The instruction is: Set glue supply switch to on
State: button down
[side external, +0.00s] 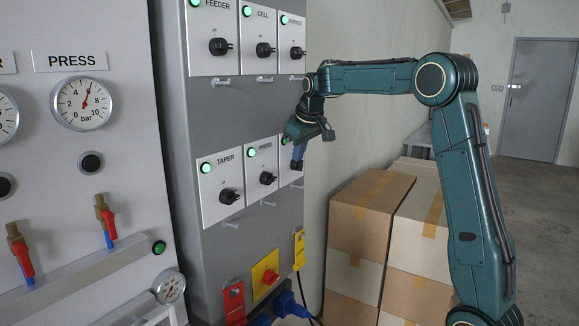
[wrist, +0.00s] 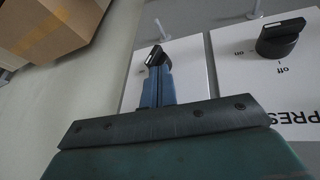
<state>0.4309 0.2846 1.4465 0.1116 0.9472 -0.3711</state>
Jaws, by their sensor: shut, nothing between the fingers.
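The third lower switch plate (side external: 289,173) stands right of the PRESS plate, with its label hidden by my gripper (side external: 298,165). In the wrist view, this plate (wrist: 190,72) carries a black rotary knob (wrist: 156,55) with a white pointer mark. My gripper's blue fingers (wrist: 158,86) are shut together and empty. Their tips overlap the near part of the knob in that view; I cannot tell whether they touch it. No readable glue label shows.
The PRESS switch (side external: 267,178) and TAPER switch (side external: 228,196) sit close to the left, with FEEDER and CELL switches above. Small pegs (side external: 231,225) stick out below the plates. A red button on yellow (side external: 265,275) is lower down. Stacked cartons (side external: 365,215) stand at right.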

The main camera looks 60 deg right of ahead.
jog(key=shift+d+r, duration=0.1)
jog(key=shift+d, duration=0.25)
jog(key=shift+d, duration=0.1)
jog(key=shift+d+y, duration=0.1)
jog(key=shift+y, duration=0.4)
jog(key=shift+d+y, duration=0.4)
jog(key=shift+y, duration=0.6)
jog(key=shift+d, duration=0.1)
jog(key=shift+d+f, duration=0.4)
jog(key=shift+d, duration=0.3)
jog(key=shift+d+f, duration=0.35)
jog(key=shift+d, duration=0.35)
jog(key=shift+d+f, duration=0.1)
jog(key=shift+r, duration=0.2)
dwell(0.6)
